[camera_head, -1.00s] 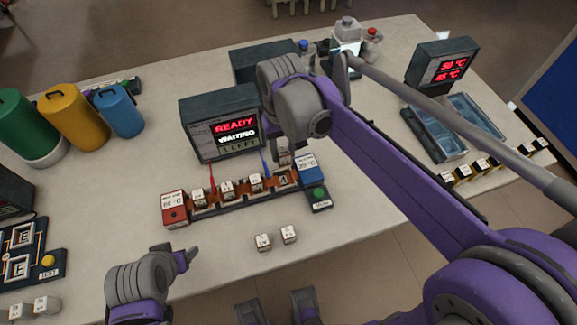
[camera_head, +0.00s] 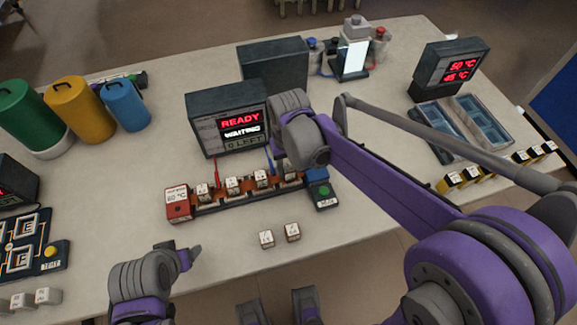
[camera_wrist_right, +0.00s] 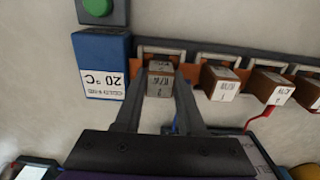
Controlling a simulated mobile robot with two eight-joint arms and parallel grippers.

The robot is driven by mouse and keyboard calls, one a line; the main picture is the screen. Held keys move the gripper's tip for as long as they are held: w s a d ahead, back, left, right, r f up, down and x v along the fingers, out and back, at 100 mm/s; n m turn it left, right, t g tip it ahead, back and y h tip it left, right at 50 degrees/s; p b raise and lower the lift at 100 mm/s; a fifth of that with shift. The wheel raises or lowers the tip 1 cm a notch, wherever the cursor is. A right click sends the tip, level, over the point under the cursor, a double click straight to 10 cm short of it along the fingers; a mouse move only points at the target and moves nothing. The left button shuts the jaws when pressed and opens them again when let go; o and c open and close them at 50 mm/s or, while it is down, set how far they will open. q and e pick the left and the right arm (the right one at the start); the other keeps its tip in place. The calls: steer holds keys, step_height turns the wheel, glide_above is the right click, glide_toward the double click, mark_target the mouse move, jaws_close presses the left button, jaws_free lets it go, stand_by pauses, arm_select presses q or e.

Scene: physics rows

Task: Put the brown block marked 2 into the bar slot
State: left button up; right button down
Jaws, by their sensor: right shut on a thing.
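The bar (camera_head: 250,193) lies mid-table between a red end box (camera_head: 178,204) and a blue end box (camera_head: 317,176). My right gripper (camera_wrist_right: 158,82) is shut on a brown block (camera_wrist_right: 160,88) in the end place beside the blue 20 °C box (camera_wrist_right: 102,65). The block appears to sit within the bar; its depth and number are unclear. Several other brown blocks (camera_wrist_right: 220,82) with white labels stand along the bar. In the head view my right arm mostly hides its gripper. My left gripper (camera_head: 192,255) is low left, away from the bar; its opening is unclear.
A monitor (camera_head: 228,118) reading READY and WAITING stands behind the bar. Two pale blocks (camera_head: 266,239) (camera_head: 292,231) lie in front. A green button (camera_wrist_right: 97,8) is beside the blue box. Water trays (camera_head: 482,118) are at the right.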

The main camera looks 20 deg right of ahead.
mark_target(288, 168)
steer(key=c, duration=0.5)
jaws_free()
steer(key=shift+r, duration=0.1)
arm_select(q)
steer(key=shift+r, duration=0.1)
arm_select(e)
steer(key=shift+r, duration=0.3)
arm_select(q)
steer(key=shift+w+r+p, duration=0.1)
steer(key=shift+r+p, duration=0.55)
steer(key=shift+p, duration=0.15)
arm_select(e)
step_height(288, 168, up, 12)
steer(key=f, duration=0.1)
steer(key=s+d+f+t, duration=0.1)
steer(key=s+d+f, duration=0.1)
steer(key=s, duration=0.3)
steer(key=s+d+f+t, duration=0.2)
steer(key=s+f, duration=0.2)
steer(key=s, duration=0.1)
steer(key=s+d+f+t, duration=0.2)
steer(key=s+f, duration=0.2)
steer(key=s, duration=0.1)
steer(key=shift+s+d+f, duration=0.1)
steer(key=shift+s+d, duration=0.1)
steer(key=shift+d, duration=0.1)
